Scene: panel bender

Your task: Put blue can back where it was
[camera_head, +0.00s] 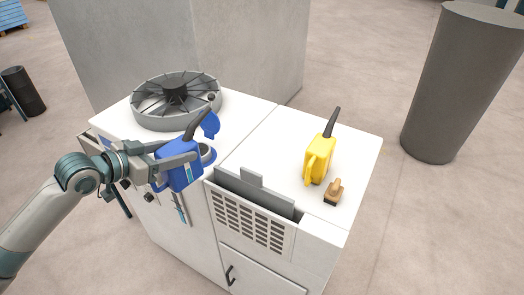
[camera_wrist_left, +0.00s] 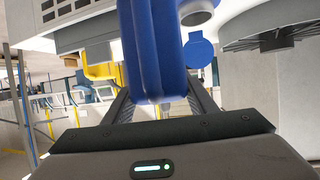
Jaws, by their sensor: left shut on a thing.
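The blue can (camera_head: 181,164) has a dark spout pointing up and to the right. My left gripper (camera_head: 178,164) is shut on it, above or at the front left part of the white machine top; I cannot tell whether the can touches the top. In the left wrist view the blue can (camera_wrist_left: 156,50) fills the middle between the fingers (camera_wrist_left: 160,108). A yellow can (camera_head: 319,160) with a dark spout stands upright on the right part of the top. My right gripper is not in view.
A round grey fan-like part (camera_head: 176,98) sits at the back left of the white machine (camera_head: 262,150). A blue round lid (camera_head: 211,125) is raised behind the can. A small brush (camera_head: 334,191) lies near the yellow can. A dark grey cylinder (camera_head: 455,85) stands at right.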

